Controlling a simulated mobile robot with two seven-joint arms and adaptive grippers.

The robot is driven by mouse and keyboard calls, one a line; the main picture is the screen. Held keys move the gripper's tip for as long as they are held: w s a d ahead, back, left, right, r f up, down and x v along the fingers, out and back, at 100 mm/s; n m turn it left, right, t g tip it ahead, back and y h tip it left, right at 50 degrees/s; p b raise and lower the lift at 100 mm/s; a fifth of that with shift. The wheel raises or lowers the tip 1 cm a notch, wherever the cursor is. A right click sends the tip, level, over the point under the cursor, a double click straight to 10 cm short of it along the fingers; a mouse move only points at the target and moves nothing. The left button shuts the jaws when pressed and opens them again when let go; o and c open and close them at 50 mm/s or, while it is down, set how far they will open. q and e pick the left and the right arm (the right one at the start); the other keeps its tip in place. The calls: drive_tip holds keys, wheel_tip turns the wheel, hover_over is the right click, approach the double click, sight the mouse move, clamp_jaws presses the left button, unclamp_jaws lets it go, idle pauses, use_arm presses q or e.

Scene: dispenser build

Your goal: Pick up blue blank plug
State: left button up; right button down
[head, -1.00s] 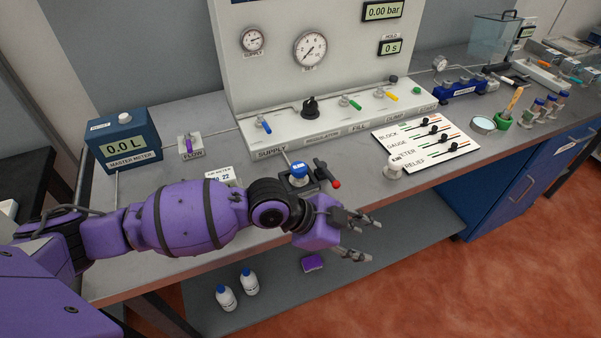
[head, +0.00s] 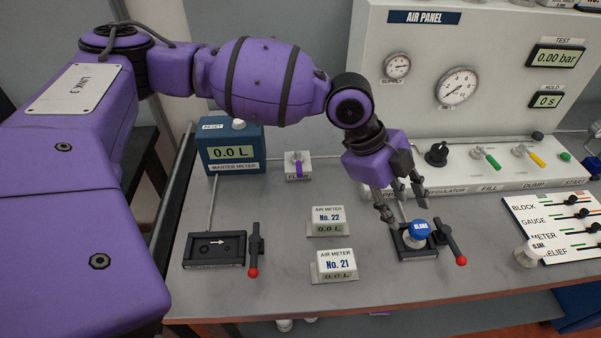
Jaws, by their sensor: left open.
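The blue blank plug (head: 419,229) is a round blue cap with white lettering. It sits upright on a dark metal fixture (head: 415,253) at the bench's front, beside a lever with a red knob (head: 461,260). My left gripper (head: 404,212) is open, its fingers pointing down just above and behind the plug. One fingertip is close to the plug's left side; I cannot tell whether it touches. Nothing shows between the fingers. My right gripper is not in view.
Air meters No. 22 (head: 325,221) and No. 21 (head: 334,266) stand left of the plug. A second dark fixture (head: 214,250) with a red-knobbed lever is further left. The air panel (head: 500,110) rises behind. A white knob (head: 528,254) and label board (head: 560,228) are at right.

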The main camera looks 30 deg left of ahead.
sight(413, 228)
use_arm(q)
drive_tip(key=x, duration=0.7)
drive_tip(key=shift+w+d+p, duration=0.25)
drive_tip(key=shift+d+p, duration=0.1)
drive_tip(key=shift+d, duration=0.2)
drive_tip(key=shift+s+a+f, duration=0.1)
drive_tip(key=shift+f, duration=0.05)
clamp_jaws()
